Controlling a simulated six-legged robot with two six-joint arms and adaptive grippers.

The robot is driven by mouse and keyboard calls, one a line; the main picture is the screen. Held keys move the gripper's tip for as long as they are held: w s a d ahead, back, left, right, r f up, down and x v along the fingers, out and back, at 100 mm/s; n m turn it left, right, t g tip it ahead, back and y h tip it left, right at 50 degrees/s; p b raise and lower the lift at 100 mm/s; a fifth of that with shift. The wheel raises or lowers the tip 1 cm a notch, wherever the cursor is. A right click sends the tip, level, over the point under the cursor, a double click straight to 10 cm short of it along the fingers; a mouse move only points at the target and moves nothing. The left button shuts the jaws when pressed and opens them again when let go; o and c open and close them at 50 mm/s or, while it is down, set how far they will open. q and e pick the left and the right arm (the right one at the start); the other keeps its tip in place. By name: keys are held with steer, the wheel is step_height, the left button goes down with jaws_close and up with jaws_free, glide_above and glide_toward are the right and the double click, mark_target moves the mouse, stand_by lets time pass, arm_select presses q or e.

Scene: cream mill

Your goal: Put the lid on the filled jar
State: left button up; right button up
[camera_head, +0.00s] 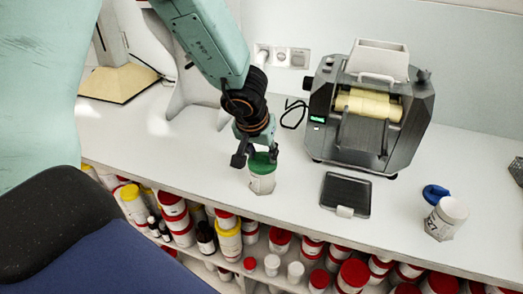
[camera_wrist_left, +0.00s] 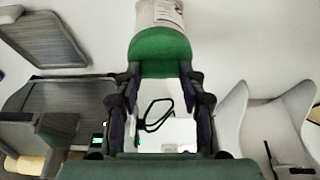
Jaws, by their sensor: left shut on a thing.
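A white jar with a printed label (camera_head: 262,184) stands upright on the white bench near its front edge. A green lid (camera_head: 262,161) sits at the jar's mouth; I cannot tell whether it is seated fully. My left gripper (camera_head: 258,157) comes down from above and is shut on the green lid, with a finger on each side. In the left wrist view the green lid (camera_wrist_left: 160,52) is between the fingertips, and the jar (camera_wrist_left: 158,13) shows just beyond it. The jar's contents are hidden. My right gripper does not show.
A roller mill (camera_head: 368,110) stands behind, with a dark tray (camera_head: 346,194) in front. A second white jar (camera_head: 447,218) and a blue lid (camera_head: 435,193) are at the right. A dark thing (camera_head: 517,171) is cut off at the right edge. Red-lidded jars fill the shelf below.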

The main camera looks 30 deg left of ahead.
arm_select(q)
steer(key=shift+f, duration=0.2)
stand_by(0.4)
steer(key=o, duration=0.8)
steer(key=shift+o, duration=0.5)
steer(key=o, duration=0.4)
steer(key=shift+r+p, duration=0.1)
steer(key=shift+p, duration=0.2)
steer(key=shift+r+p, duration=2.2)
steer(key=shift+p, duration=0.5)
